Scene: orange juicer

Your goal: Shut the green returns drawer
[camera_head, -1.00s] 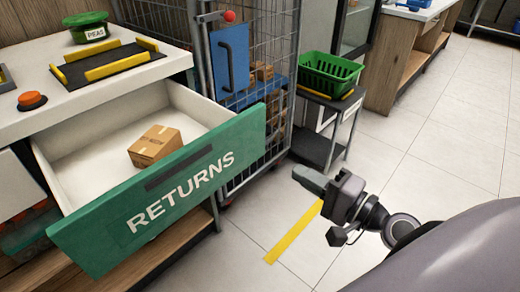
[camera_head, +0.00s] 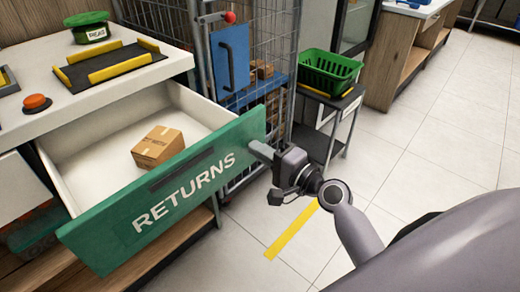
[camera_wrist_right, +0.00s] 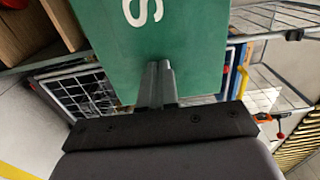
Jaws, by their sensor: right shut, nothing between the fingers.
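The green returns drawer (camera_head: 187,188) stands pulled out of the white counter, its front lettered RETURNS and its white inside showing. A small cardboard box (camera_head: 158,147) lies in it. My right gripper (camera_head: 257,149) is shut and empty, its fingertips at the right end of the drawer front. In the right wrist view the shut fingers (camera_wrist_right: 158,78) overlap the green drawer front (camera_wrist_right: 180,40) near the letter S; they look very close to it, and I cannot tell if they touch. My left gripper is not in view.
A wire cage trolley (camera_head: 270,60) stands close behind the drawer's right end. A small cart with a green basket (camera_head: 328,72) is farther right. A black tray (camera_head: 110,63) and an orange button (camera_head: 34,102) are on the counter. The tiled floor at right is clear.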

